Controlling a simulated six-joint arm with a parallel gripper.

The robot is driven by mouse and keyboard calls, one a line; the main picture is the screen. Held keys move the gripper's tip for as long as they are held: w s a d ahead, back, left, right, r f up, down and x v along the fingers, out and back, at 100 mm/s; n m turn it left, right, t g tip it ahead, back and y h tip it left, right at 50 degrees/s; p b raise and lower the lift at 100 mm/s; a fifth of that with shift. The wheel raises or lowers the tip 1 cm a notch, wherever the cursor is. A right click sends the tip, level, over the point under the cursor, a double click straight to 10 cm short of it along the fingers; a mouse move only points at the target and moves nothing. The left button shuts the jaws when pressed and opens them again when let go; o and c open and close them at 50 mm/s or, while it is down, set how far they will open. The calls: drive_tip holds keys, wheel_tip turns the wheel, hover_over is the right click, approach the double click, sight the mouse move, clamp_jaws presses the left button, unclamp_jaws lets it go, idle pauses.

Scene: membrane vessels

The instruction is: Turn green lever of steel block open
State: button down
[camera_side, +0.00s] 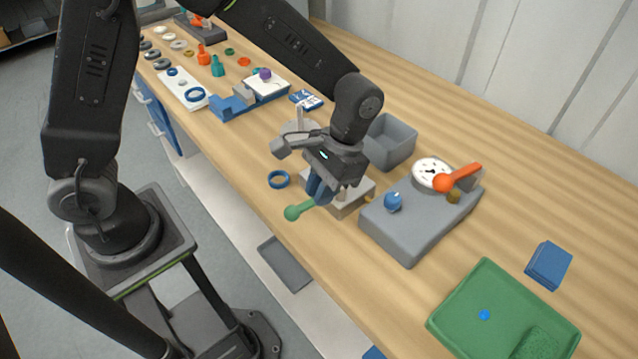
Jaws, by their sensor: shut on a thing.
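The steel block (347,207) sits on the wooden bench near the middle of the view, partly hidden under my gripper. The green lever (298,211) sticks out from the block's left side toward the bench's front edge, with its rounded knob at the free end. My gripper (319,191) reaches down over the block, and its blue fingers are shut on the green lever between the knob and the block. The lever's pivot and the exact finger contact are hidden by the gripper.
A grey console (412,222) with a gauge, blue knob and orange lever stands close right of the block. A grey bin (390,143) stands behind. A blue ring (279,180) lies left. A green tray (490,312) is at the front right. Rings and fittings fill the far left.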

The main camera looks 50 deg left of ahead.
drive_tip(key=shift+d+n, duration=0.25)
drive_tip(key=shift+n, duration=0.35)
drive_tip(key=c, duration=1.1)
unclamp_jaws()
drive_tip(key=shift+r, duration=0.1)
drive_tip(key=v, duration=1.3)
drive_tip(key=shift+w+a+r, duration=0.2)
drive_tip(key=shift+r, duration=0.1)
